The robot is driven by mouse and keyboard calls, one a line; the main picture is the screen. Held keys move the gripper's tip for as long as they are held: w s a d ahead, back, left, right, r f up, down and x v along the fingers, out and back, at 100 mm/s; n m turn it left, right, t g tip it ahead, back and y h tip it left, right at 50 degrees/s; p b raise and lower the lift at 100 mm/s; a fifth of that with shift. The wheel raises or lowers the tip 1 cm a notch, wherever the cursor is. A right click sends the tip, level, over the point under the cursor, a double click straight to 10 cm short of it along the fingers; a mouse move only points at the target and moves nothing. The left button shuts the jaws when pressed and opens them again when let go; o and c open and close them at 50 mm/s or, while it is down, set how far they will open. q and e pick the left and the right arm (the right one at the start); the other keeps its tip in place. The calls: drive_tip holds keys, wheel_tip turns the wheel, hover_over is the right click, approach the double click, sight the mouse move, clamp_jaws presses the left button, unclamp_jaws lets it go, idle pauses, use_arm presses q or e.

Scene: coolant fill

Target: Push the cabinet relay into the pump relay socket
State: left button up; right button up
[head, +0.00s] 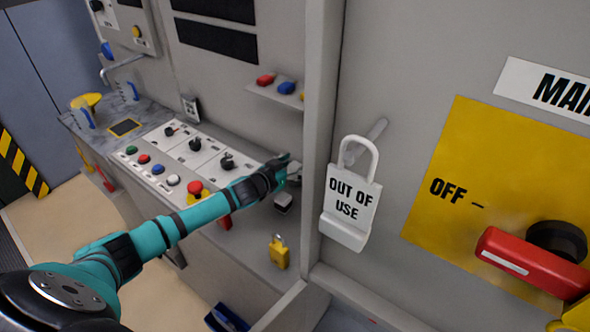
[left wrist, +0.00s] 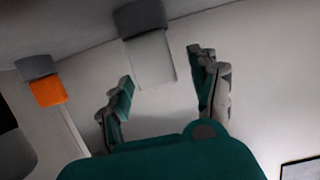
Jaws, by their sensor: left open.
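My left gripper (head: 288,170) is at the right end of the console, next to the upright panel edge. In the left wrist view its fingers (left wrist: 164,78) are apart, with nothing gripped between them. Just beyond the fingertips there is a pale block with a dark grey end (left wrist: 148,58); I cannot tell whether it is the cabinet relay or the pump relay socket. In the head view a small dark and pale box (head: 283,202) sits just below the gripper; I cannot tell what it is. My right gripper does not show.
A pale "OUT OF USE" lock tag (head: 350,205) hangs at the near panel, beside a red rotary handle (head: 530,262). A yellow padlock (head: 279,252) is below the arm. The console (head: 170,160) carries several buttons. An orange grey-capped piece (left wrist: 46,85) is left of the fingers.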

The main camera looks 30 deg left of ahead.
use_arm(q)
drive_tip(key=shift+w+d+f, duration=0.1)
drive_tip(key=shift+w, duration=0.2)
drive_tip(key=shift+s, duration=0.1)
drive_tip(key=shift+c, duration=0.3)
drive_tip(key=c, duration=1.2)
